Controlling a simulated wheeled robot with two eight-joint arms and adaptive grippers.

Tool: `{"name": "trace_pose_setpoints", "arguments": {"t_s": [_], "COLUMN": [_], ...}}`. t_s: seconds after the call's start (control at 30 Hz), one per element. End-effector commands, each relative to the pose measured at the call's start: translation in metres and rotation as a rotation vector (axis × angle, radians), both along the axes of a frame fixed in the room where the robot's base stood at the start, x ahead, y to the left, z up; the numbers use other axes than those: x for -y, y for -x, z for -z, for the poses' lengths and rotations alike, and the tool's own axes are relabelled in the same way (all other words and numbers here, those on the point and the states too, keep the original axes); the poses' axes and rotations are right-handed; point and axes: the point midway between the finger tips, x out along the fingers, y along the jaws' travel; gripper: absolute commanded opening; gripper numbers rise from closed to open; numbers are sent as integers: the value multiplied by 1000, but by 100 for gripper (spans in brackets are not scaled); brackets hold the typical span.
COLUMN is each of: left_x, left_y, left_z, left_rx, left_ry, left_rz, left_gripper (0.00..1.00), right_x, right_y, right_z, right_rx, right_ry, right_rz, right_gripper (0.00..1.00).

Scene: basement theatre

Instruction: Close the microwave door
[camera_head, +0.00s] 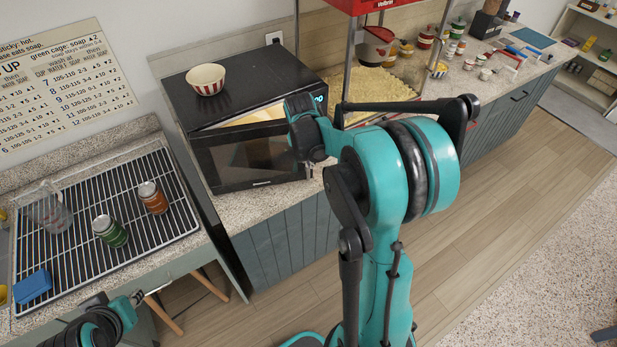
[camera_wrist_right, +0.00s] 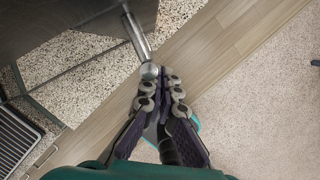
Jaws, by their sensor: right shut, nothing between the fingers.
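The black microwave (camera_head: 268,103) stands on the speckled counter. Its door (camera_head: 240,157) is ajar, swung out toward me, with the lit inside showing through the gap along the top. In the right wrist view a metal door handle (camera_wrist_right: 137,35) runs down along the dark door. My right gripper (camera_head: 308,168) is at the door's right edge, partly hidden by my arm. In the wrist view its fingers (camera_wrist_right: 163,78) are shut and empty, right by the handle's lower end; I cannot tell whether they touch it. Of my left arm (camera_head: 100,325), only part shows at lower left; its finger state is unclear.
A red-striped bowl (camera_head: 206,79) sits on the microwave. A red popcorn machine (camera_head: 385,60) stands close on its right. The wooden floor in front is clear.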

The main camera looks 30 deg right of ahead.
Motion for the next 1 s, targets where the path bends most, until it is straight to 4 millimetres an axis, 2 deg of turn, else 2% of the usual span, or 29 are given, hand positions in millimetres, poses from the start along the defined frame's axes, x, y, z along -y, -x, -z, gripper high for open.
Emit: {"name": "trace_pose_setpoints", "arguments": {"t_s": [0.2,0.5,0.7,1.0], "left_x": [0,0,0,0], "left_y": [0,0,0,0], "left_z": [4,5,6,6], "left_rx": [0,0,0,0], "left_ry": [0,0,0,0], "left_rz": [0,0,0,0], "left_gripper": [28,28,28,28], "right_x": [24,38,41,41], "right_y": [-48,-94,-107,-112], "right_z": [1,0,0,0], "right_rx": [0,0,0,3], "right_ry": [-1,-1,-1,-1], "right_rz": [2,1,1,0], "right_gripper": [0,0,0,0]}}
